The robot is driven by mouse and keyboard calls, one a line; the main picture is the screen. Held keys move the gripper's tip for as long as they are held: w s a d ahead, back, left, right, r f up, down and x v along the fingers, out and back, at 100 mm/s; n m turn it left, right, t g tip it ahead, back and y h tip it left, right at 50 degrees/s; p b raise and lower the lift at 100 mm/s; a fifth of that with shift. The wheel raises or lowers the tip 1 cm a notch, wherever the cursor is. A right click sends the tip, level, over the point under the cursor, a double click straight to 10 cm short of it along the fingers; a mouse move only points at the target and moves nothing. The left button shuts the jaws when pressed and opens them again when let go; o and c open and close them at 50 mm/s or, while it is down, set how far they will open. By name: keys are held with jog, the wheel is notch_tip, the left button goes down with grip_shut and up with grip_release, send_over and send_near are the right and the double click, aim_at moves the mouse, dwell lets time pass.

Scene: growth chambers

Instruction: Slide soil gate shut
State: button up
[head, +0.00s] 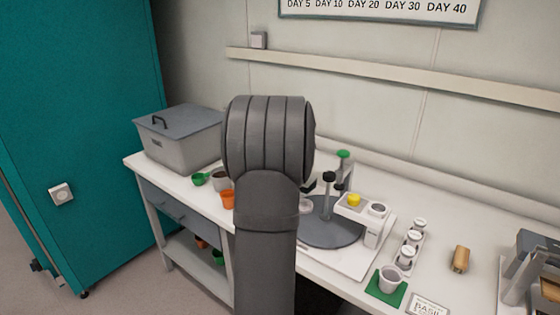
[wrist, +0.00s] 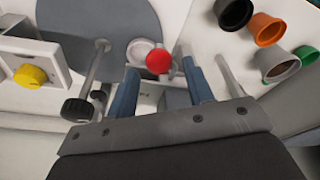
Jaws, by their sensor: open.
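My gripper (wrist: 160,68) is open in the wrist view, with its two blue fingers apart. A round red knob (wrist: 158,61) shows between the fingertips, beside a pale round cup or disc (wrist: 141,50). The knob may belong to the soil gate; the gate's plate cannot be made out. I cannot tell whether the fingers touch the knob. Grey posts stand on both sides of the fingers, one with a black knob (wrist: 77,110). In the head view my arm hides the gripper and the red knob.
A round grey plate (head: 332,234) and a white unit with a yellow knob (head: 353,200) stand right of my arm. Small coloured pots, including an orange one (head: 228,200), stand left. A lidded grey bin (head: 182,150) is at the back left. White jars (head: 406,257) stand right.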

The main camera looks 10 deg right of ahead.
jog(key=shift+w+v, duration=0.25)
jog(key=shift+v, duration=1)
jog(key=shift+w+v, duration=0.25)
jog(key=shift+v, duration=1)
jog(key=shift+d, duration=0.15)
jog(key=x, duration=0.2)
jog(key=s+x, duration=0.1)
jog(key=x, duration=0.4)
jog(key=shift+s+a+f, duration=0.2)
jog(key=shift+a+f, duration=0.05)
jog(key=shift+f, duration=0.25)
jog(key=shift+s+d, duration=0.15)
jog(key=shift+d, duration=0.05)
jog(key=shift+s+d, duration=0.15)
